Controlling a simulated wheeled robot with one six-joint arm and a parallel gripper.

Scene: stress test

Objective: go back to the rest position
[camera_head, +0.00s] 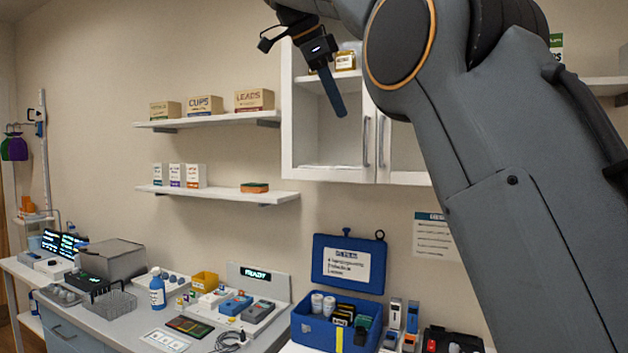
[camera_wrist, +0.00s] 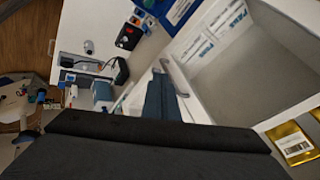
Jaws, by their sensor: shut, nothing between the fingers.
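My gripper (camera_head: 340,110) is raised high in front of the white wall cabinet (camera_head: 287,135), with its blue fingers pointing down. The fingers are together and hold nothing. In the wrist view the blue fingers (camera_wrist: 160,90) show above the dark wrist edge, beside the pale cabinet interior. My arm covers much of the right of the head view and hides part of the cabinet.
A gold box (camera_head: 345,61) stands in the cabinet, close behind my gripper. Wall shelves (camera_head: 215,121) with labelled boxes are to the left. Below, the bench (camera_head: 135,325) is crowded; a blue case (camera_head: 348,263) stands open. The air between is clear.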

